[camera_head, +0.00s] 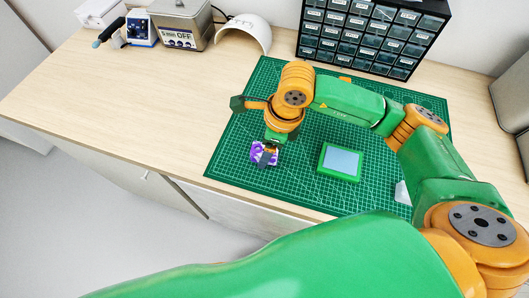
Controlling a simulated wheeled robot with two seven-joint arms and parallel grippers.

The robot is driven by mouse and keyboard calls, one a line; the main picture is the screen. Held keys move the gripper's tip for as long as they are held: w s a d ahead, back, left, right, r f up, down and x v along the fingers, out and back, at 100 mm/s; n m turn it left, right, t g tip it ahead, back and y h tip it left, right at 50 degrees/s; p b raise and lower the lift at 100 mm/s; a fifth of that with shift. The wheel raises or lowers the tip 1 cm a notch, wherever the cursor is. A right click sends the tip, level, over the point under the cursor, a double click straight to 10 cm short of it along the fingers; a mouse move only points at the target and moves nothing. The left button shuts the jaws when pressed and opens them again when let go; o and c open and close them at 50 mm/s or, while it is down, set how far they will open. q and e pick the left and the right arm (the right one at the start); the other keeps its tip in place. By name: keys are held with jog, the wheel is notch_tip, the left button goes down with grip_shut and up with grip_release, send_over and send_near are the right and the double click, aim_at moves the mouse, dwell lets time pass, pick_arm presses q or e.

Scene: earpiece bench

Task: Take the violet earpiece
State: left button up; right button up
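A violet object (255,152), which seems to be the violet earpiece, lies at the left front of the green cutting mat. It is small and partly covered by my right gripper, so its shape is unclear. My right gripper (267,155) points down right at it, with a dark fingertip over its right part. I cannot tell whether the fingers are closed on it or only beside it. My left gripper is not in view.
A green device with a pale screen (341,161) lies on the cutting mat (232,168) to the right. A pale piece (402,193) lies near my forearm. A drawer cabinet (370,32), a white curved cover (246,31) and a metal box (181,24) stand behind. The table's left is clear.

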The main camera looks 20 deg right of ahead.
aim_at(263, 149)
grip_shut()
dwell(0.3)
jog(key=shift+r, duration=0.1)
jog(key=shift+a+p+v, duration=0.1)
jog(key=shift+p+v, duration=0.3)
jog(key=shift+v, duration=0.3)
jog(key=shift+a+p+v, duration=0.15)
jog(key=shift+p+v, duration=0.25)
jog(key=shift+v, duration=0.3)
jog(key=shift+w+a+p+v, duration=0.15)
jog(key=shift+p+v, duration=0.4)
jog(key=shift+v, duration=0.3)
jog(key=shift+w+a+p+v, duration=0.15)
jog(key=shift+p+v, duration=0.4)
jog(key=shift+v, duration=0.3)
jog(key=shift+w+a+p+v, duration=0.15)
jog(key=shift+p+v, duration=0.4)
jog(key=shift+v, duration=0.3)
jog(key=shift+r, duration=0.1)
